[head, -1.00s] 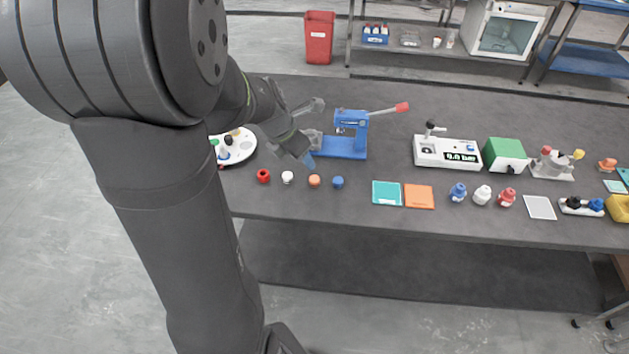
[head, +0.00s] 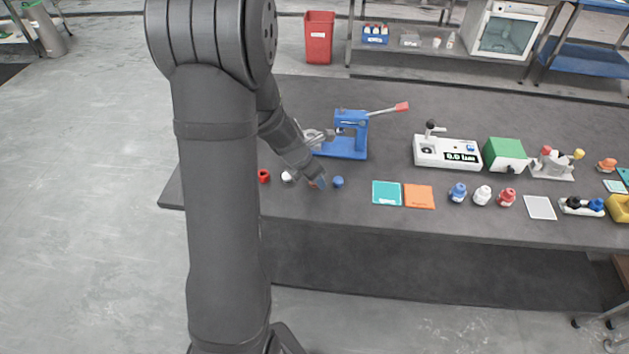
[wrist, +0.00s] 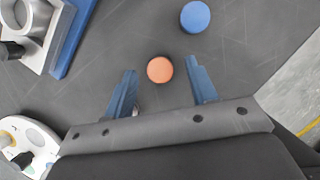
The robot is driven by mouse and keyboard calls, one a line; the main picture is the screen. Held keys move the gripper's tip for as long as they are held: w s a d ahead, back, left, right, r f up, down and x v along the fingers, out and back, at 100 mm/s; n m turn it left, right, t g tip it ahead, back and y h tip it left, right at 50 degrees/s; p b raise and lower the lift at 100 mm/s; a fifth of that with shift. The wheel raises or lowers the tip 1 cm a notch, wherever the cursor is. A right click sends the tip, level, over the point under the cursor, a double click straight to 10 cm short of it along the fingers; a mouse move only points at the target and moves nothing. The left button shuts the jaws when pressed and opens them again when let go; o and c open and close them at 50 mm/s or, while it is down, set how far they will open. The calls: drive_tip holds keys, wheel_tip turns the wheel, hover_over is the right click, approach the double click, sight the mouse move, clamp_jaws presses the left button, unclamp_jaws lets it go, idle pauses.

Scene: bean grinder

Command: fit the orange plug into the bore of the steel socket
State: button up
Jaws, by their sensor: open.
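The orange plug (wrist: 160,69) is a small round piece on the dark table, seen from above in the wrist view. My gripper (wrist: 160,64) is open, with one blue finger on each side of the plug and a gap on both sides. In the head view my gripper (head: 318,182) is low over the row of small round pieces and mostly hides the plug. A grey metal part with a round opening (wrist: 32,18), likely the steel socket, is by the blue press at the wrist view's upper left. My arm partly covers that area in the head view.
A blue round piece (wrist: 195,17) lies close to the plug. White (head: 287,176) and red (head: 264,176) pieces lie to the left. The blue press (head: 346,146) stands behind. Teal (head: 386,193) and orange (head: 419,196) squares lie right, near the front edge.

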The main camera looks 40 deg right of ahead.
drive_tip(key=shift+d+f, duration=0.15)
drive_tip(key=shift+f, duration=0.3)
drive_tip(key=c, duration=1.1)
drive_tip(key=shift+o, duration=0.2)
